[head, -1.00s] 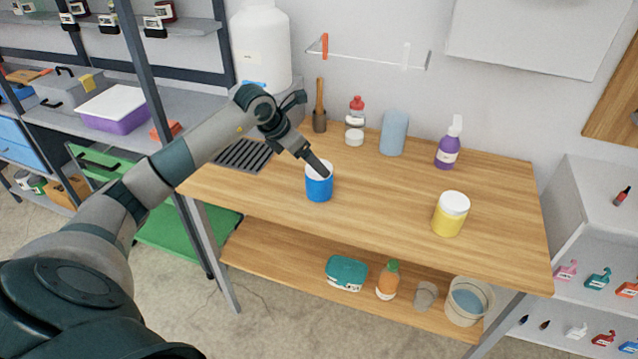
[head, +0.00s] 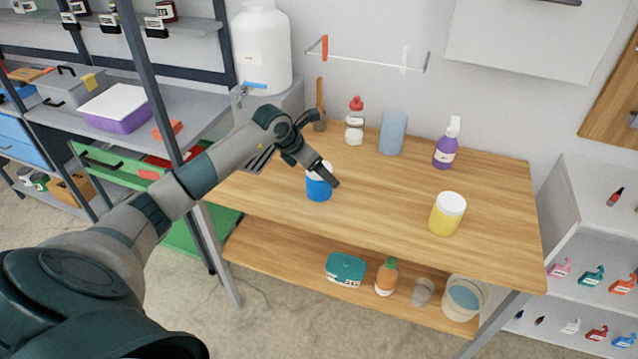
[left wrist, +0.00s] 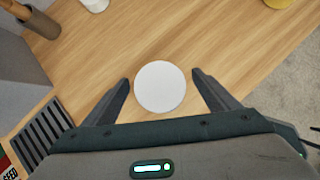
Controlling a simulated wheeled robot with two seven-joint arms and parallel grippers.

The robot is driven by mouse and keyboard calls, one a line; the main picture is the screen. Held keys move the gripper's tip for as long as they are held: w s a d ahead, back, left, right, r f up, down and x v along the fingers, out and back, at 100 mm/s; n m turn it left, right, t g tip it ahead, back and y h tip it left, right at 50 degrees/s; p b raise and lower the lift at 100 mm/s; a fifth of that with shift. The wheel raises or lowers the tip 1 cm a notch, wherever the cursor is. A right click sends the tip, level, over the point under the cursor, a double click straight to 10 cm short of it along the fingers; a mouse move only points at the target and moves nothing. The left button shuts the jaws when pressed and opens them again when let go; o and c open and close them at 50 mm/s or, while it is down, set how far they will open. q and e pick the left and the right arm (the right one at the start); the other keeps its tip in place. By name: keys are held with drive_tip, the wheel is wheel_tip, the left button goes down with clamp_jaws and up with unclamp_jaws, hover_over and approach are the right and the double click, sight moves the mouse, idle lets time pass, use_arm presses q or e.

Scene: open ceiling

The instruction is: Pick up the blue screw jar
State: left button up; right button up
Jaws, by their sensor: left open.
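The blue screw jar (head: 319,188) stands upright on the wooden workbench, with a blue body and a white lid. In the left wrist view its round white lid (left wrist: 160,87) lies between the two fingers. My left gripper (head: 326,178) is at the jar in the head view, partly covering its lid. In the left wrist view my left gripper (left wrist: 160,92) is open, one finger on each side of the lid, with visible gaps. Whether the fingers reach down to the lid's height is hard to tell. My right gripper is not in view.
A yellow jar (head: 447,214) with a white lid stands to the right on the workbench (head: 400,190). A purple spray bottle (head: 446,150), a light blue cylinder (head: 392,134) and a red-capped bottle (head: 355,122) stand along the back. The bench between the jars is clear.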

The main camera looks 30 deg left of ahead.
use_arm(q)
drive_tip(key=c, duration=1.4)
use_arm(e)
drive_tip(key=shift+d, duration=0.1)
use_arm(q)
drive_tip(key=shift+r, duration=0.1)
drive_tip(key=shift+c, duration=0.2)
drive_tip(key=shift+r+b, duration=1.2)
drive_tip(key=shift+r, duration=0.75)
drive_tip(key=s+d+r+b, duration=0.3)
drive_tip(key=s+d+r, duration=0.2)
drive_tip(key=d, duration=0.5)
wheel_tip(320, 180, up, 2)
drive_tip(key=shift+d+b, duration=0.25)
drive_tip(key=shift+b, duration=0.15)
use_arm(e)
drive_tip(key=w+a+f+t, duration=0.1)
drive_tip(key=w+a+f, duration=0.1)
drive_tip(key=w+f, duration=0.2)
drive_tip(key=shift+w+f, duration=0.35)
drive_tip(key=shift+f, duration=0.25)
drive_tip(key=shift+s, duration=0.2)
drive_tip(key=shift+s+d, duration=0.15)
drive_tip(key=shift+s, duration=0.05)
